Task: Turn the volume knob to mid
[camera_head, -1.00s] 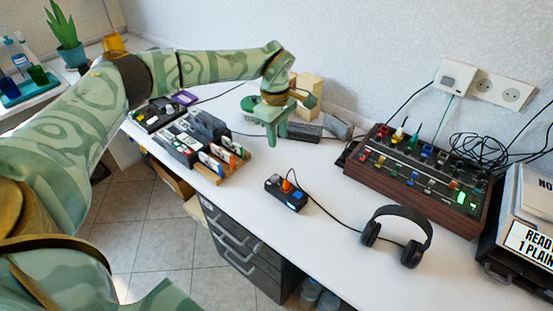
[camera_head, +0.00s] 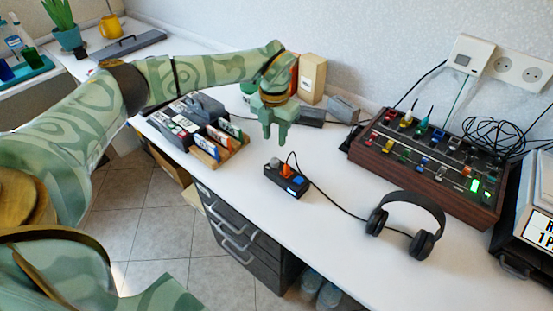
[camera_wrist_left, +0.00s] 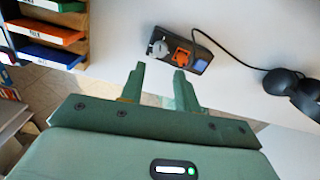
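A small black box (camera_head: 286,180) lies on the white desk, with a grey knob (camera_head: 275,163), an orange part and a blue part on its top. In the left wrist view the grey knob (camera_wrist_left: 159,47) sits at the box's left end, beside the orange part (camera_wrist_left: 182,56). It looks like the volume knob, but no label is readable. My left gripper (camera_head: 275,139) points down above the desk, its fingers apart and empty. In the wrist view the box lies just beyond the fingertips (camera_wrist_left: 160,69), not touching them. My right gripper is not in view.
Black headphones (camera_head: 405,224) lie right of the box, with a cable between them. A mixer-like panel (camera_head: 425,160) with coloured controls stands behind. A rack of coloured cases (camera_head: 205,135) is at the left. The desk around the box is mostly clear.

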